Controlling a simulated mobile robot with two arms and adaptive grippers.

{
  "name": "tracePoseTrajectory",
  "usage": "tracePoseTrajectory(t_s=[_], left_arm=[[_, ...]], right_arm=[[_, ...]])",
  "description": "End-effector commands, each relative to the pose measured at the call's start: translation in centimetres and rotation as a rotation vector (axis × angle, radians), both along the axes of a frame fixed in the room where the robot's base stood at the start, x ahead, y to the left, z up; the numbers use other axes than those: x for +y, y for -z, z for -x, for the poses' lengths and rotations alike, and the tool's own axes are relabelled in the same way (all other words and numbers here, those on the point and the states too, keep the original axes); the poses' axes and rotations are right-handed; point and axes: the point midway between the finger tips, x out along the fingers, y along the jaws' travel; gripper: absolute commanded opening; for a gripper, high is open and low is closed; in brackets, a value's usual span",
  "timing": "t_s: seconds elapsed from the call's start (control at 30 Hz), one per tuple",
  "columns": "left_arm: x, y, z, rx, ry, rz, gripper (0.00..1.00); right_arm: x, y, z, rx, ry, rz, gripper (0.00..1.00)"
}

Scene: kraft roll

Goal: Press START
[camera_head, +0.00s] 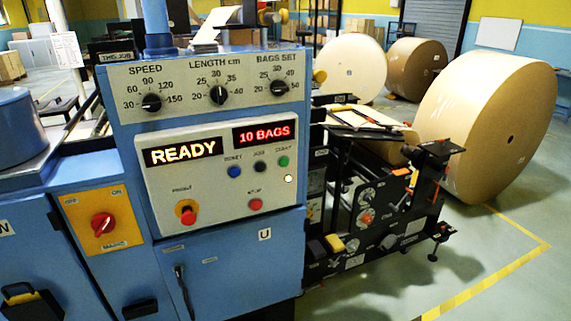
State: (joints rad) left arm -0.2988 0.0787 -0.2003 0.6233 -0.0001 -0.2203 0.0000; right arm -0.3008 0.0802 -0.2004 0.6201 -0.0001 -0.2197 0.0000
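The blue machine's pale control panel (222,183) faces me. Its green button (283,161) is at the right end of a row with a black button (259,166) and a blue button (235,171). The small label above the green button is too blurred to read surely. The left display (183,151) reads READY and the right display (264,133) reads 10 BAGS. A red button (255,204) labelled STOP sits below, and a red mushroom button (187,212) on yellow is lower left. Neither of my grippers is in view, and nothing covers the panel.
Three knobs for speed (152,102), length (218,95) and bags set (278,88) sit above the panel. A red rotary switch (103,224) is at left. Black machinery (375,220) stands right of the panel. Large paper rolls (490,125) stand behind; floor at right is clear.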

Motion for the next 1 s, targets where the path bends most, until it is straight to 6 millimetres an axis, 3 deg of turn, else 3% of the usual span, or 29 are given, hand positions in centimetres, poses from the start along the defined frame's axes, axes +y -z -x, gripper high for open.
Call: tracePoseTrajectory(t_s=[0.03,0.1,1.0], left_arm=[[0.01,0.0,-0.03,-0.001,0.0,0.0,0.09],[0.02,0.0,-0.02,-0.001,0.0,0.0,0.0],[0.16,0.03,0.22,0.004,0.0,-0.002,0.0]], right_arm=[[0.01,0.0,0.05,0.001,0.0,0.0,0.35],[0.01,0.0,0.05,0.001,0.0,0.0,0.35],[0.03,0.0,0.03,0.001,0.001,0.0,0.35]])
